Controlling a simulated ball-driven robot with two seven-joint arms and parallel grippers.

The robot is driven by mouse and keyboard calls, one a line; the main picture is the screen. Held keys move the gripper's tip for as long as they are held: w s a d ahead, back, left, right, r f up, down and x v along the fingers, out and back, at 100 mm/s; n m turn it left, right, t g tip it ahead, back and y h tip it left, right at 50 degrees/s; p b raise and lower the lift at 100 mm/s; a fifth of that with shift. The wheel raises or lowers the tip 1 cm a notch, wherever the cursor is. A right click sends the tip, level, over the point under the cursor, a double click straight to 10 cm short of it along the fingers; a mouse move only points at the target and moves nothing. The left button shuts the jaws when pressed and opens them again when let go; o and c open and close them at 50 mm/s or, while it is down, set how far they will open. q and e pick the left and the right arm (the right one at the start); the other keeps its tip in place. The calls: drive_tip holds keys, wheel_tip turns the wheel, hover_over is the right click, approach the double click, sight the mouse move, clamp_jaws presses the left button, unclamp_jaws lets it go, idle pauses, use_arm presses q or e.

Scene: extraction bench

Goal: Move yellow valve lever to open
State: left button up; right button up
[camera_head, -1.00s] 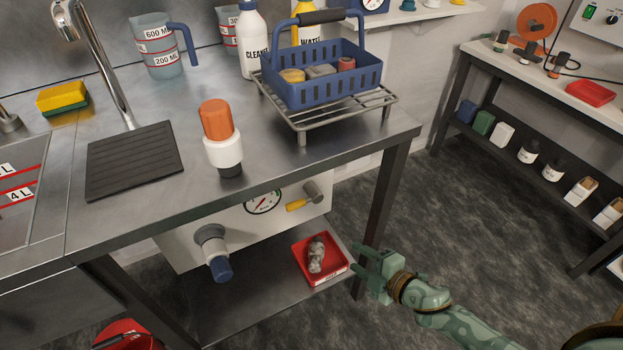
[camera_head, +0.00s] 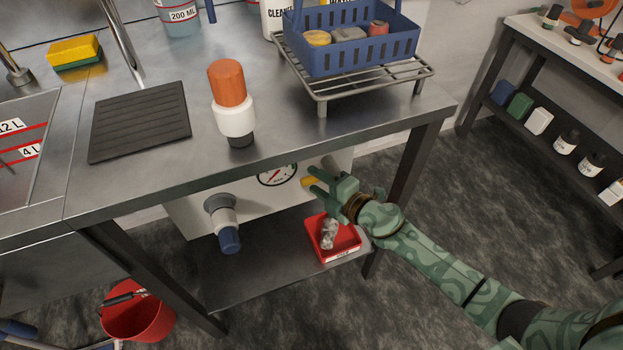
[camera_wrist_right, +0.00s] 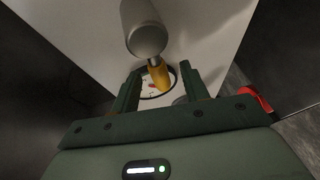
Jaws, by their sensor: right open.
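The yellow valve lever (camera_head: 308,181) shows as a short yellow piece on the pale panel under the bench, partly hidden by my right gripper (camera_head: 314,183). In the right wrist view the lever (camera_wrist_right: 159,76) hangs from a grey cylindrical valve body (camera_wrist_right: 146,32). There my right gripper (camera_wrist_right: 158,82) is open, with one finger on each side of the lever's end; I cannot tell whether either touches it. A round gauge (camera_head: 277,174) sits left of the lever and also shows behind it in the wrist view. My left gripper is not in view.
A grey fitting with a blue end (camera_head: 229,238) sticks out of the panel. A red tray (camera_head: 345,250) with a grey lump stands on the lower shelf below my gripper. The bench edge and a dark leg (camera_head: 413,165) are close to my right arm.

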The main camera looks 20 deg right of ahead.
drive_tip(key=shift+x, duration=0.95)
drive_tip(key=shift+w+a, duration=0.1)
drive_tip(key=shift+w, duration=0.05)
drive_tip(key=shift+c, duration=0.4)
clamp_jaws()
